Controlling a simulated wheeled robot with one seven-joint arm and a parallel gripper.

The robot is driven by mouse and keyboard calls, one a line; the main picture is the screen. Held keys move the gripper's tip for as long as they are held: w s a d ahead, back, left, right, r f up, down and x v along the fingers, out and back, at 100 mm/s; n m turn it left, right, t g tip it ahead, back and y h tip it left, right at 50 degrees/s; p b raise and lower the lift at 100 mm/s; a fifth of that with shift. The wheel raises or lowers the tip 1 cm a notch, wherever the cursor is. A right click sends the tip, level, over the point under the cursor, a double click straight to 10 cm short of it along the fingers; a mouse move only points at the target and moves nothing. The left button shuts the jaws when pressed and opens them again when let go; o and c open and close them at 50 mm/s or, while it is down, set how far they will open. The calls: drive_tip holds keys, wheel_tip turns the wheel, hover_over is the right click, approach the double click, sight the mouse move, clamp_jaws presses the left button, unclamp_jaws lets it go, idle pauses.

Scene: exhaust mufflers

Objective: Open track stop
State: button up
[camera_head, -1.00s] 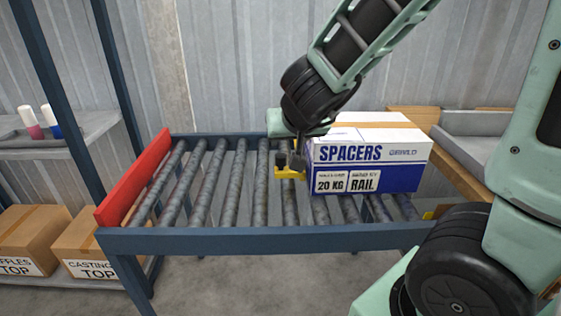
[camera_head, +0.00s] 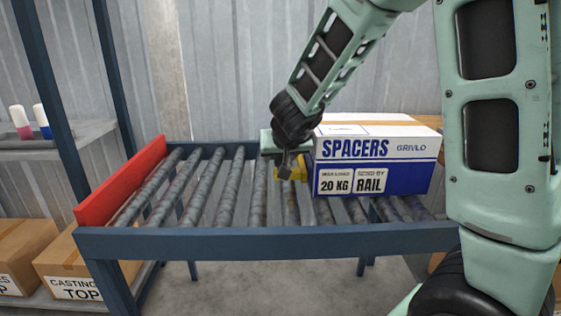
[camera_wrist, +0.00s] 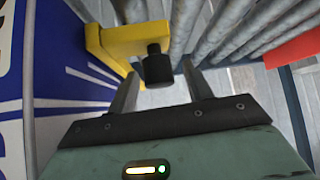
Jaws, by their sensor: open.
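The track stop (camera_head: 299,173) is a yellow piece on the roller conveyor, right against the left end of the blue and white SPACERS box (camera_head: 375,160). In the wrist view the yellow stop (camera_wrist: 128,42) shows as a bent bracket with a black knob (camera_wrist: 157,66) on it. My gripper (camera_wrist: 160,88) is open, with one finger to the left of the knob and one to the right. I cannot tell whether either finger touches it. In the head view my gripper (camera_head: 287,167) partly hides the stop.
The roller conveyor (camera_head: 260,241) has a blue frame and a red end plate (camera_head: 122,181) at its left end. A shelf on the left holds cardboard boxes (camera_head: 75,266) low down and small bottles above.

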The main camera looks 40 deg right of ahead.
clamp_jaws()
drive_tip(key=shift+r+p, duration=0.15)
drive_tip(key=shift+p, duration=0.15)
